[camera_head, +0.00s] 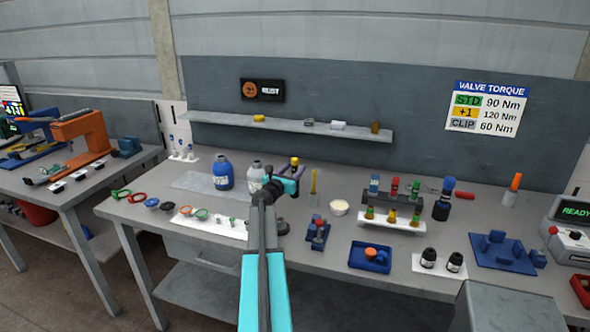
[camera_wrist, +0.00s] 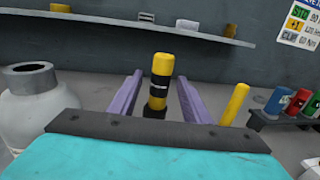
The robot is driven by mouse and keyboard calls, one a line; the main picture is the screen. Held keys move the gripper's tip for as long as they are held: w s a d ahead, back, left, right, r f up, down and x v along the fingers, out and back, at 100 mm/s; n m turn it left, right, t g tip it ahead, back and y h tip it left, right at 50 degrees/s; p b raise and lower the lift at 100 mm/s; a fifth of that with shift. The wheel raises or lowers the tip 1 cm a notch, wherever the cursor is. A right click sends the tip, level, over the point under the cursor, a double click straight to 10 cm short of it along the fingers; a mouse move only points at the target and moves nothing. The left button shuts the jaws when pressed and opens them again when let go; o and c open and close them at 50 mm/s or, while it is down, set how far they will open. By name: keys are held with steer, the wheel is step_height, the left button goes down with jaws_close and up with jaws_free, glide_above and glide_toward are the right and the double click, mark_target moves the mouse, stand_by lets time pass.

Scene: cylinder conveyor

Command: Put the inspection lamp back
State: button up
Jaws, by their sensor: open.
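A yellow cylinder with black bands (camera_wrist: 160,82), which looks like the inspection lamp, stands upright between the two purple fingers of my gripper (camera_wrist: 159,76) in the wrist view. The fingers are open, with a visible gap on each side of it. In the head view its yellow top (camera_head: 295,161) shows just past my gripper (camera_head: 291,171), above the bench. Its lower part is hidden by my gripper. A plain yellow rod (camera_wrist: 236,103) stands to the right of the fingers, and in the head view it rises from a small light holder (camera_head: 314,200).
A white-grey bottle (camera_wrist: 30,110) stands close left of my gripper, beside a blue bottle (camera_head: 223,172). A white bowl (camera_head: 339,207) and a rack of coloured cylinders (camera_head: 392,190) are to the right. A wall shelf (camera_head: 290,127) runs behind.

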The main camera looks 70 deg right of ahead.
steer(key=shift+s+d, duration=0.1)
steer(key=shift+d, duration=0.55)
jaws_close()
stand_by(0.4)
